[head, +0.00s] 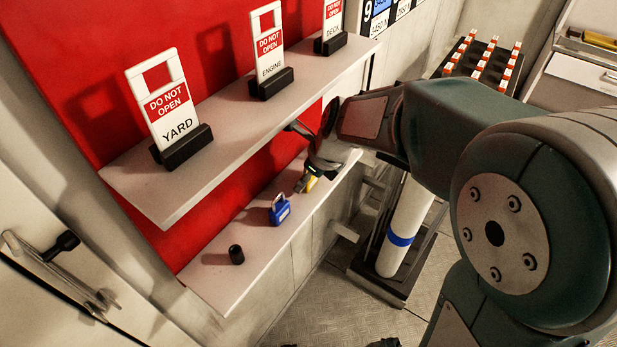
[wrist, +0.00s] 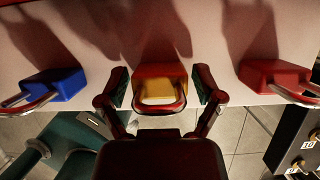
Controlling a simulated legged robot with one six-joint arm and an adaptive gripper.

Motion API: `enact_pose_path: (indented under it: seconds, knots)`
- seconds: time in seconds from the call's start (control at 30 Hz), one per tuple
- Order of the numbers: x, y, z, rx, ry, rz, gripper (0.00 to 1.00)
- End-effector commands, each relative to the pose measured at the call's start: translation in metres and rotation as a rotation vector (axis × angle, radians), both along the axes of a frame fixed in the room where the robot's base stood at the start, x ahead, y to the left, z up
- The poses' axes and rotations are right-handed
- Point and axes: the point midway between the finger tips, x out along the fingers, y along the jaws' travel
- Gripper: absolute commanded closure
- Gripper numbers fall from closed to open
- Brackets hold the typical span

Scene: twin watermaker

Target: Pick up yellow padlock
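The yellow padlock (wrist: 160,88) sits on the lower shelf in the middle of the wrist view, its shackle toward my gripper. In the head view the padlock (head: 309,184) is partly hidden by my gripper (head: 318,168). In the wrist view my gripper (wrist: 160,90) is open, with one finger on each side of the padlock. A gap shows between each finger pad and the padlock's body.
A blue padlock (wrist: 56,85) lies to the left and a red padlock (wrist: 275,76) to the right. A black cylinder (head: 236,254) stands on the lower shelf (head: 222,282). The upper shelf (head: 163,212) with "DO NOT OPEN" tags overhangs it.

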Motion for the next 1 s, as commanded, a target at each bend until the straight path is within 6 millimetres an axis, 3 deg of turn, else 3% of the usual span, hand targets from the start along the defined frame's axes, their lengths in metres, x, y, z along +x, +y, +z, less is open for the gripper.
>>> enact_pose_path:
  seconds: [0.03, 0.1, 0.47, 0.67, 1.0]
  knots:
    - [0.0, 0.0, 0.0, 0.0, 0.0, 0.0, 0.62]
    - [0.0, 0.0, 0.0, 0.0, 0.0, 0.0, 0.88]
    - [0.0, 0.0, 0.001, 0.0, 0.001, 0.0, 0.88]
    - [0.0, 0.0, 0.017, 0.0, -0.003, 0.0, 0.88]
    - [-0.047, -0.063, 0.017, 0.0, -0.002, -0.008, 0.88]
